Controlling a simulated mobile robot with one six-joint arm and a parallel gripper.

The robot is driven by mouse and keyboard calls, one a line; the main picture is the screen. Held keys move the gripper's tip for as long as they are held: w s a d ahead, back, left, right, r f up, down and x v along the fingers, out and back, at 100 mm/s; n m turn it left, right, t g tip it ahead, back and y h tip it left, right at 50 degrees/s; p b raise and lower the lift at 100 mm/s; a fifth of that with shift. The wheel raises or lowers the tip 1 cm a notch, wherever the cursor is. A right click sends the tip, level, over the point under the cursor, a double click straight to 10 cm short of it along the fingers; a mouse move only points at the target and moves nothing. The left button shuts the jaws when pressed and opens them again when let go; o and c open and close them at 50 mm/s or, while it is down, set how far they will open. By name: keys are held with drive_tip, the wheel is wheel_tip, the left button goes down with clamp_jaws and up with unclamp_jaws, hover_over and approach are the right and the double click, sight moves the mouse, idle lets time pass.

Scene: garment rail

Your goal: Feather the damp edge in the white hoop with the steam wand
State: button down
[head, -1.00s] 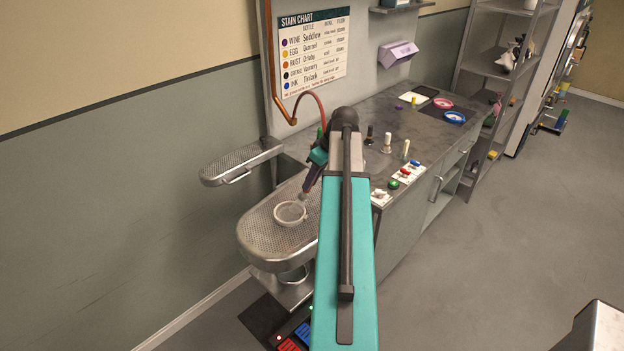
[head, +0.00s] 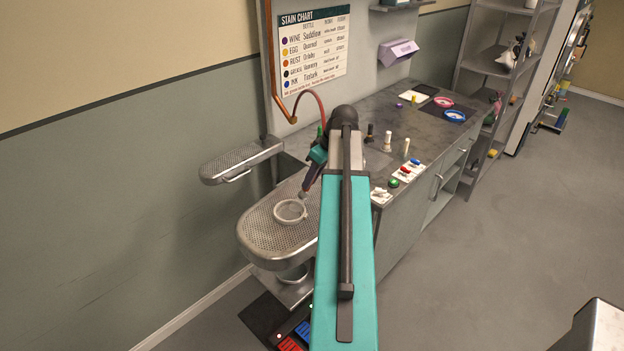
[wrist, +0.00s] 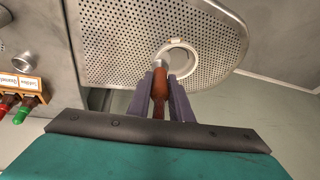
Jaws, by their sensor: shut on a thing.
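The white hoop (head: 290,212) lies on the perforated metal board (head: 262,232) in the head view. It also shows in the wrist view (wrist: 190,52), where the cloth inside it looks pale. My gripper (wrist: 160,88) is shut on the steam wand (wrist: 159,92), which has a reddish-brown handle and a pale metal head. The wand's head is over the near-left rim of the hoop in the wrist view; I cannot tell whether it touches. In the head view my arm partly hides the gripper, and the wand slants down to the hoop's right edge. A damp edge is too small to make out.
A red hose (head: 318,101) runs from a copper pipe (head: 270,60) to the wand. A smaller perforated board (head: 240,160) stands behind the hoop's board. Pedals (head: 290,344) are on the floor.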

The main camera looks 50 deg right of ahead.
drive_tip(key=shift+w, duration=0.15)
drive_tip(key=shift+w+a, duration=0.25)
drive_tip(key=shift+w, duration=0.65)
drive_tip(key=shift+w, duration=0.1)
drive_tip(key=shift+w+a, duration=0.15)
drive_tip(key=shift+a, duration=0.05)
drive_tip(key=shift+w+a, duration=0.55)
drive_tip(key=shift+a, duration=0.15)
drive_tip(key=shift+w+a, duration=0.1)
drive_tip(key=shift+a, duration=0.15)
drive_tip(key=shift+a, duration=1)
